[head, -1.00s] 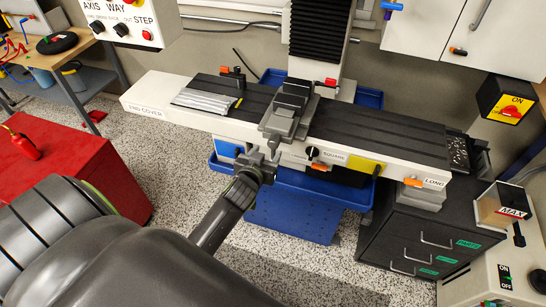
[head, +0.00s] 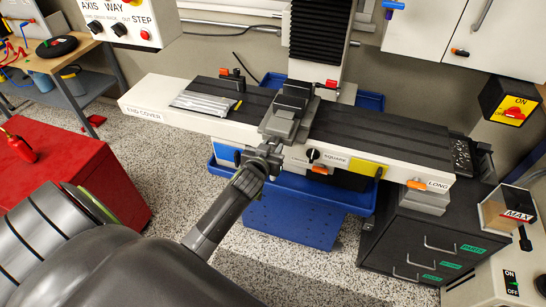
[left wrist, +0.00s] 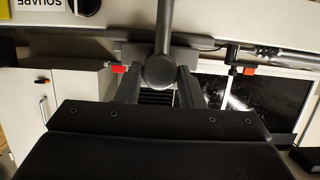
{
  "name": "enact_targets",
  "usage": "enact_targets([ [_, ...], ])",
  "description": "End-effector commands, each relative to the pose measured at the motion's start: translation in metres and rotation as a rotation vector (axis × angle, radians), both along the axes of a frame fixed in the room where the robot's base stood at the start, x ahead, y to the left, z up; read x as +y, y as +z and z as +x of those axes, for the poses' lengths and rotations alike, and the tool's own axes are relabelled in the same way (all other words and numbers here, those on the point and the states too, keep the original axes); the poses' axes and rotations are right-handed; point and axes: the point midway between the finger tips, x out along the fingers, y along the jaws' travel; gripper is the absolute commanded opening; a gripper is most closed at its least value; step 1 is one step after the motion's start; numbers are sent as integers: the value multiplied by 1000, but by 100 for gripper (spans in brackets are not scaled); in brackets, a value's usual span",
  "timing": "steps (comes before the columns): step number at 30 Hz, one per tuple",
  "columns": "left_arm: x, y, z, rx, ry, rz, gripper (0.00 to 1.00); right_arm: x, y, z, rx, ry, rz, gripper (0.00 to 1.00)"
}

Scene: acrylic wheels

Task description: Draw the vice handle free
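The grey vice (head: 286,112) sits on the mill's dark table. Its handle is mostly hidden by my left gripper in the head view. In the left wrist view the handle (left wrist: 164,25) is a grey bar ending in a round knob (left wrist: 158,72). My left gripper (head: 268,154) is at the front of the vice. In the left wrist view its two fingers (left wrist: 159,80) stand apart on either side of the knob; whether they touch it is hard to see. My right gripper is not in view.
The long mill table (head: 365,138) carries a metal part (head: 205,102) on the left. A blue tray (head: 310,190) lies below. A red cabinet (head: 90,160) stands left and a dark drawer unit (head: 425,235) right. Speckled floor is open between them.

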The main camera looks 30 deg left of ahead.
Motion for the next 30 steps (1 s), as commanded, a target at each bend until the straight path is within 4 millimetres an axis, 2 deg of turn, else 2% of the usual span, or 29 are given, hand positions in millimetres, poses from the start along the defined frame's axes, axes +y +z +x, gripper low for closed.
enact_targets([
  [1,0,0,0,0,0,0,21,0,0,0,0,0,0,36],
  [4,0,0,0,0,0,0,9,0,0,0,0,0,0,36],
  [5,0,1,0,-3,-1,0,30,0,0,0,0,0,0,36],
  [10,0,1,0,-3,-1,0,8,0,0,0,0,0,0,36],
  [11,0,1,0,-3,-1,0,7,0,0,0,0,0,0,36],
  [30,-5,2,-18,-3,-2,0,7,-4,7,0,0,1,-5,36],
])
